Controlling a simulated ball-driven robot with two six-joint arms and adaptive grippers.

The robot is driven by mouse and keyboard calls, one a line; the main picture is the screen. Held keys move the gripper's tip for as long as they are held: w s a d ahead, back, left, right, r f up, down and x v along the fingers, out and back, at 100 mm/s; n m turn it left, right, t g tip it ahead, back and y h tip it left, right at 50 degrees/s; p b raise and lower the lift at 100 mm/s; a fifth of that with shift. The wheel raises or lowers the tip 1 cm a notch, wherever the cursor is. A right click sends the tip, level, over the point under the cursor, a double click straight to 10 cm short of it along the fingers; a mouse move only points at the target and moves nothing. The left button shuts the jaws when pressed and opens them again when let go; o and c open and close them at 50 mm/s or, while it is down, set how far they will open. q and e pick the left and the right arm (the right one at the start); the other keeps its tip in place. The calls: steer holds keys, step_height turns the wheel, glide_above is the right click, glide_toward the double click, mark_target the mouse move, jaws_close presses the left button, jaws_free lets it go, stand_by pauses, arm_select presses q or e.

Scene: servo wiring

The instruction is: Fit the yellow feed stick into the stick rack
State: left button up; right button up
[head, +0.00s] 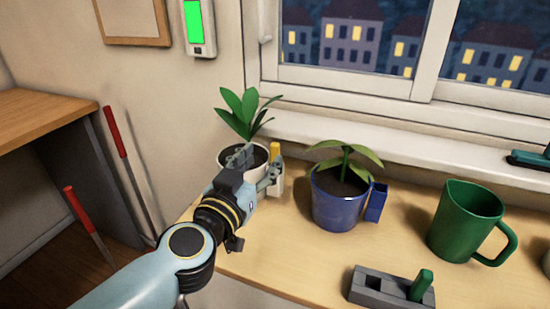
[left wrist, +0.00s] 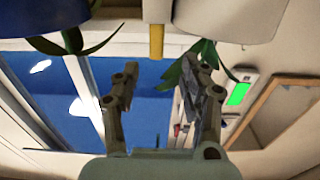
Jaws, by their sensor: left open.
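The yellow feed stick (head: 274,150) stands upright in a small white holder (head: 276,184) on the side of the white pot (head: 229,156). The left wrist view, which is upside down, shows the yellow stick (left wrist: 156,42) coming out of the holder, between the lines of my fingers. My left gripper (head: 260,166) is open and empty, close to the stick; I cannot tell whether a finger touches it. The grey stick rack (head: 372,286) lies at the front of the table with a green stick (head: 421,285) upright in its right end. My right gripper is not in view.
A blue pot (head: 338,208) with an empty-looking blue holder (head: 376,203) stands right of the white pot. A green mug (head: 467,222) stands farther right. The window sill (head: 400,145) runs behind. The table between the blue pot and the rack is clear.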

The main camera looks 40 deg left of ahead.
mark_target(273, 148)
arm_select(q)
steer(key=x, duration=0.6)
steer(key=shift+w+d, duration=0.25)
steer(key=shift+w, duration=0.05)
jaws_close()
